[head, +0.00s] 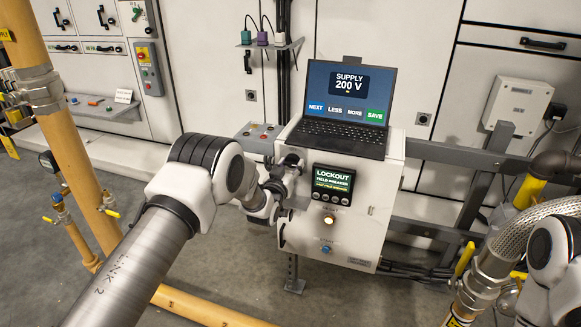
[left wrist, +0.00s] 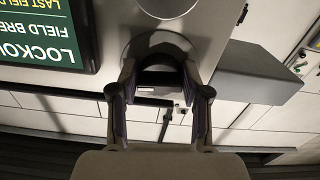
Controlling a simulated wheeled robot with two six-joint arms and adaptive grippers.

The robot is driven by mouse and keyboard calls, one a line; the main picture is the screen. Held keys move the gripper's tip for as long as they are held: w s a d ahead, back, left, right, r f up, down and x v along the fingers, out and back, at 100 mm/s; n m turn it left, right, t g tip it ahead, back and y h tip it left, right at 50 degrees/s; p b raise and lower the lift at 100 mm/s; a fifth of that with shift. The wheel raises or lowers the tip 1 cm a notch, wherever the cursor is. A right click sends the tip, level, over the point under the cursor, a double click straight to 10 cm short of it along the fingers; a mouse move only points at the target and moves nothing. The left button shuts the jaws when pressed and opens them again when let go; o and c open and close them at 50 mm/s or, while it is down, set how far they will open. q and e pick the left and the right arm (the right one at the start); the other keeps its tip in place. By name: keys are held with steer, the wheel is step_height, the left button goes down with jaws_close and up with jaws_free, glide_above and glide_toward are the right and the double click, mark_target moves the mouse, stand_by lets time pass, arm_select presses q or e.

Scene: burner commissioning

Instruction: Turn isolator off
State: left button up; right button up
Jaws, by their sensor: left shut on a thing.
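The control cabinet (head: 335,225) stands in the middle of the head view. My left gripper (head: 283,182) is at the upper left of its front, left of the display (head: 333,185), which reads LOCKOUT, FIELD BREAKER. In the left wrist view, which is upside down, my left gripper (left wrist: 160,76) is shut on the dark handle of the isolator (left wrist: 158,62), with a finger on each side. The gripper hides the isolator in the head view, and its switch position cannot be read. My right gripper is out of view.
A laptop (head: 345,105) showing SUPPLY 200 V stands on the cabinet. An amber lamp (head: 329,219) and a blue button (head: 326,248) are below the display. Yellow pipes (head: 75,150) rise at the left. My right arm is at the lower right, near a braided hose (head: 510,245).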

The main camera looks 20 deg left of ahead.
arm_select(q)
steer(key=n, duration=0.4)
steer(key=shift+r+b, duration=0.1)
steer(key=shift+b, duration=0.3)
steer(key=n, duration=0.4)
steer(key=shift+d+n+b, duration=0.1)
steer(key=shift+n+b, duration=0.2)
steer(key=shift+n, duration=0.1)
steer(key=n, duration=0.4)
steer(key=shift+r+n, duration=0.1)
steer(key=shift+n, duration=0.2)
steer(key=shift+n+b, duration=0.3)
steer(key=shift+n, duration=1.3)
steer(key=o, duration=1.1)
steer(key=shift+s, duration=0.2)
